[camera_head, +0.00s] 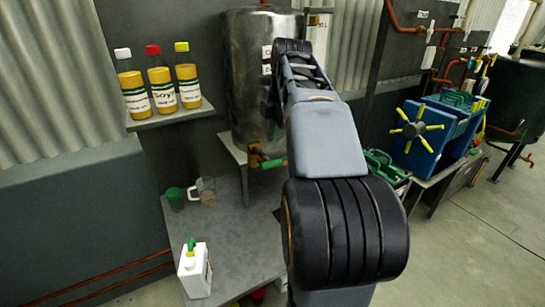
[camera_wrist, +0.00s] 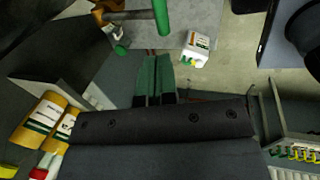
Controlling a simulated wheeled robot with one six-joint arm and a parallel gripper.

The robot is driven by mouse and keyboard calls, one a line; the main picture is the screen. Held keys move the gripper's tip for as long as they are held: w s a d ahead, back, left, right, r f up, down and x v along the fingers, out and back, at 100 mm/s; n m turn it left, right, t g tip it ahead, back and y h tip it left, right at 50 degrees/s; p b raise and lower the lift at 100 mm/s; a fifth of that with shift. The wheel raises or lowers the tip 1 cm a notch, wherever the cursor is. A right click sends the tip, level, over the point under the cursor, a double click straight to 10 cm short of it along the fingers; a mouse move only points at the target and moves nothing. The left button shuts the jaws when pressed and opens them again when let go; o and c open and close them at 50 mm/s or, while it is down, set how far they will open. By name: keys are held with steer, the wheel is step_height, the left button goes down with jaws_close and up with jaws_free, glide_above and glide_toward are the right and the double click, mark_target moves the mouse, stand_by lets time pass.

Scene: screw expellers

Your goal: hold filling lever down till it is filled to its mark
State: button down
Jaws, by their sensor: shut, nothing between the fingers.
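A green-handled lever (camera_head: 274,163) sticks out from the brass-coloured valve (camera_head: 254,158) under a steel tank (camera_head: 253,75). In the wrist view, the green lever (camera_wrist: 161,17) is at the top, beyond my fingertips. My gripper (camera_wrist: 153,62) shows two green fingers side by side, shut and empty, apart from the lever. In the head view my arm hides the gripper. A white canister (camera_head: 196,273) with a green cap stands upright on the grey table; it also shows in the wrist view (camera_wrist: 195,48). No fill mark or level can be read.
A wall shelf (camera_head: 172,116) holds several yellow bottles (camera_head: 161,90). A blue machine (camera_head: 430,135) with a yellow handwheel stands right. The table (camera_head: 235,235) has bare room around the canister.

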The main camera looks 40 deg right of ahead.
mark_target(272, 161)
steer(key=x, duration=1)
steer(key=shift+b, duration=0.3)
